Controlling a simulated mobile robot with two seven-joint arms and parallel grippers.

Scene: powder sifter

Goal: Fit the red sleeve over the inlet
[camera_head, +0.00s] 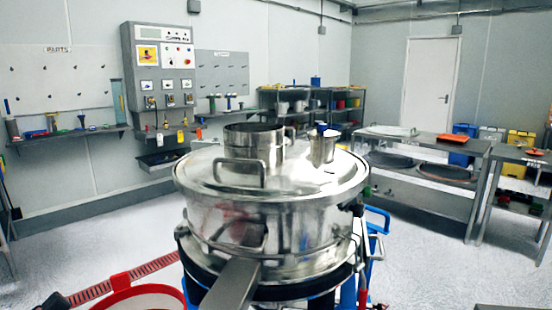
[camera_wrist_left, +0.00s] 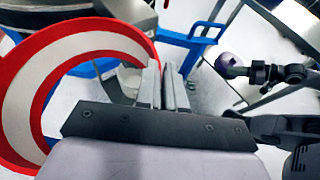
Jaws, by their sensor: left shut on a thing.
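The red sleeve (camera_head: 140,297), a wide ring with a red rim and white inside, shows at the bottom edge of the head view, left of the sifter's chute. In the left wrist view the sleeve (camera_wrist_left: 75,50) fills the left side. My left gripper (camera_wrist_left: 162,85) is shut at the sleeve's right edge; the exact contact is partly hidden. The steel sifter (camera_head: 270,195) stands in the middle with a round lid. An open steel collar (camera_head: 255,140) and a smaller cup-like fitting (camera_head: 322,148) stand on the lid; I cannot tell which is the inlet. My right gripper is not in view.
The steel chute (camera_head: 232,285) juts toward me from the sifter. A blue frame (camera_head: 377,220) stands at its right side. A bench (camera_head: 480,145) is at the right, a wall shelf (camera_head: 70,133) at the left. The floor (camera_head: 420,260) at right is clear.

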